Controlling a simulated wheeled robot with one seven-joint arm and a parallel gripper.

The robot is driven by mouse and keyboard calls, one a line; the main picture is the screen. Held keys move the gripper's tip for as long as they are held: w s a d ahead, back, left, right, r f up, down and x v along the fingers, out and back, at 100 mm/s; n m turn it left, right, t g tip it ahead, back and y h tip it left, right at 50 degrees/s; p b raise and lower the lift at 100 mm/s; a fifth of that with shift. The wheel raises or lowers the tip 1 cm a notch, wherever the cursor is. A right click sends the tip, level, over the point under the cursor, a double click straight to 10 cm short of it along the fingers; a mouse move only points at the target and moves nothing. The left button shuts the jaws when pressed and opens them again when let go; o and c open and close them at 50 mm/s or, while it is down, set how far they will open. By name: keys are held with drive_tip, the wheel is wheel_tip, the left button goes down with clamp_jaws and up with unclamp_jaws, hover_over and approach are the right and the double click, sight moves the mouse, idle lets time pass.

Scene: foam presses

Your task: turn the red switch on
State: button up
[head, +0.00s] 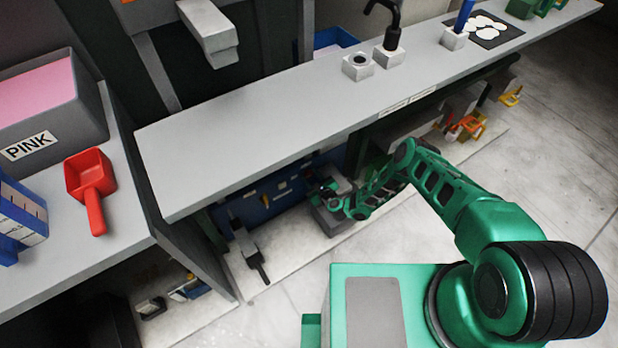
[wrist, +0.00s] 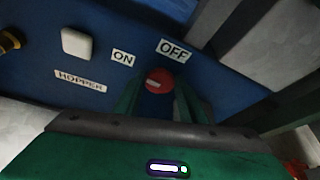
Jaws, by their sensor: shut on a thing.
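The red switch (wrist: 159,81) is a round red knob on a blue panel in the wrist view. An ON label (wrist: 123,58) is at its upper left and an OFF label (wrist: 174,50) is just above it. In the head view my gripper (head: 335,200) reaches under the grey counter to the blue panel (head: 270,192). The switch itself cannot be made out there.
A HOPPER label (wrist: 80,81) and a white square button (wrist: 75,42) are left of the switch. A grey lever box (head: 245,245) stands left of the gripper. A red scoop (head: 90,185) lies on the left bench.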

drive_tip(key=shift+s+a+n, duration=0.15)
drive_tip(key=shift+n, duration=0.25)
drive_tip(key=o, duration=1)
drive_tip(key=v, duration=1)
drive_tip(key=shift+s, duration=0.35)
